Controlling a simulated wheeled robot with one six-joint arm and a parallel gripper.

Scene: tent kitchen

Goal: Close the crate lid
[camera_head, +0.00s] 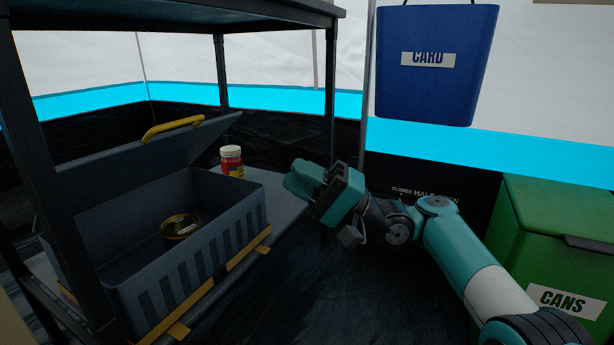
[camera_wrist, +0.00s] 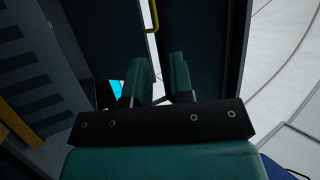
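The grey-blue crate (camera_head: 228,225) sits on the lower shelf at left. Its lid (camera_head: 130,170) stands open, tilted up along the far side, with a yellow handle (camera_head: 172,128) on its raised edge. An open tin (camera_head: 180,226) lies inside the crate. My gripper (camera_head: 298,180) is to the right of the crate, apart from it and from the lid, with its fingers pointing left. In the wrist view the two fingers (camera_wrist: 160,78) are parted, with nothing between them. The slotted crate wall (camera_wrist: 45,75) and the yellow handle (camera_wrist: 151,14) show beyond them.
A jar with a red label and pale cap (camera_head: 231,160) stands on the shelf behind the crate. Black rack posts (camera_head: 45,180) and an upper shelf (camera_head: 180,12) frame the crate. A green CANS bin (camera_head: 550,235) and a hanging blue CARD bin (camera_head: 436,65) are at right.

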